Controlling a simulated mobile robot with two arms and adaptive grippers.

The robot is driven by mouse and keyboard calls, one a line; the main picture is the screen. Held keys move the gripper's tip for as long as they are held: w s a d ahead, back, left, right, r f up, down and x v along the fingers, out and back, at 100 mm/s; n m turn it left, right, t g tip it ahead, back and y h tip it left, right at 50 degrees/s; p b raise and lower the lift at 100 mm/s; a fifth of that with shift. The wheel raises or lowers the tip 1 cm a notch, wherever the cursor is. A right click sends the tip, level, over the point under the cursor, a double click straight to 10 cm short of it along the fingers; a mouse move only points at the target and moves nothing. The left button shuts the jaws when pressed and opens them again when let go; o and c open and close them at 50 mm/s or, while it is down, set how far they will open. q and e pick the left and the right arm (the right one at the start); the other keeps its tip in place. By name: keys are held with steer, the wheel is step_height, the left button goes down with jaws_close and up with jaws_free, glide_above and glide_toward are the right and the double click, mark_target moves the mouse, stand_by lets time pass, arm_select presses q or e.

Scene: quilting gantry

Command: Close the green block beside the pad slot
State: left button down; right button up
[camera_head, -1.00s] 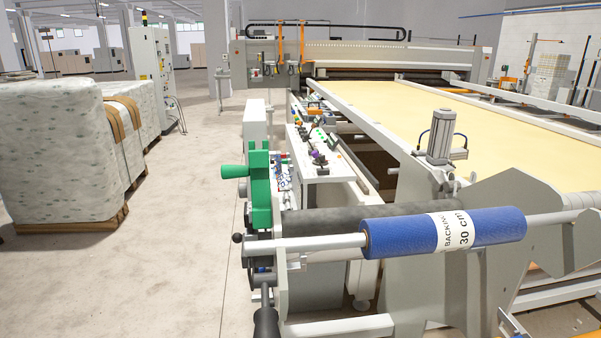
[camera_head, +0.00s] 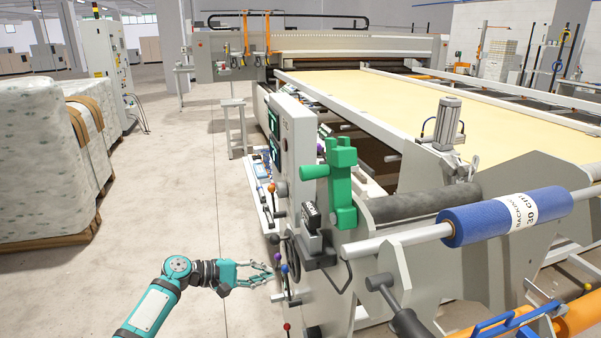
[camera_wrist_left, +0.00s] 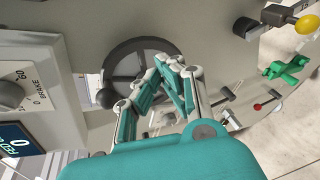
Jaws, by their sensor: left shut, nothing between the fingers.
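The green block (camera_head: 342,190) stands upright at the near left end of the machine, beside the dark roller, with a green handle sticking out to the left. My left gripper (camera_head: 268,272) is shut and empty. It is low and to the left of the block, in front of the machine's side panel and apart from the block. In the left wrist view the gripper (camera_wrist_left: 160,88) appears in front of a dark handwheel (camera_wrist_left: 118,60). A small green piece (camera_wrist_left: 286,68) shows at the right there; I cannot tell if it is the same block. I cannot make out the pad slot.
A blue backing roll (camera_head: 475,222) lies on a bar to the right of the block. Levers with coloured knobs line the side panel near my left gripper. A wrapped stack (camera_head: 35,165) stands at the left. The floor (camera_head: 185,210) between is clear.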

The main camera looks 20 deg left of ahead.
mark_target(300, 172)
arm_select(q)
steer(key=s+r+m+g+h, duration=0.1)
steer(key=s+r+m+h, duration=0.2)
steer(key=r, duration=1.1)
steer(key=s+r+m+g+h, duration=0.1)
steer(key=s+r+g+h, duration=0.3)
steer(key=r, duration=1.1)
steer(key=w+d+r+t+p, duration=0.1)
steer(key=d+r+t+p, duration=0.1)
steer(key=d+p, duration=0.4)
steer(key=d+r, duration=0.1)
steer(key=d, duration=0.4)
steer(key=shift+d+r+h, duration=0.3)
steer(key=shift+h, duration=0.1)
steer(key=shift+w, duration=0.2)
steer(key=shift+s, duration=0.15)
steer(key=shift+d+r+m, duration=0.15)
steer(key=shift+r+m, duration=0.05)
steer(key=shift+m, duration=0.3)
steer(key=shift+s, duration=0.1)
